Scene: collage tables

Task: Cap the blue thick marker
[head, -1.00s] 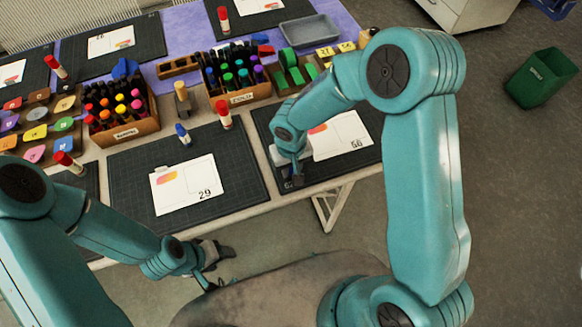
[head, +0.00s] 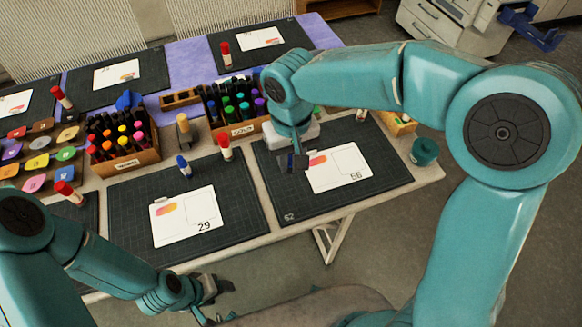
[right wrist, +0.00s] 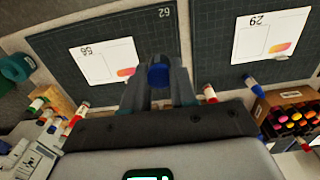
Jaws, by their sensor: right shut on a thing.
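My right gripper (head: 292,162) hangs over the left part of the right-hand mat, beside the card numbered 56 (head: 338,167). In the right wrist view the gripper (right wrist: 158,82) is shut on a small round dark-blue piece (right wrist: 158,75). Only its end shows; I cannot tell whether it is a cap or a marker. My left gripper (head: 212,298) is low before the table's front edge, fingers apart, apparently empty.
A box of dark markers with coloured ends (head: 125,160) stands behind the left mat; a second box (head: 242,129) stands behind my right gripper. A red-topped stick (head: 225,146) is between the mats. A teal roll (head: 425,151) is at the right edge. The mats' front parts are clear.

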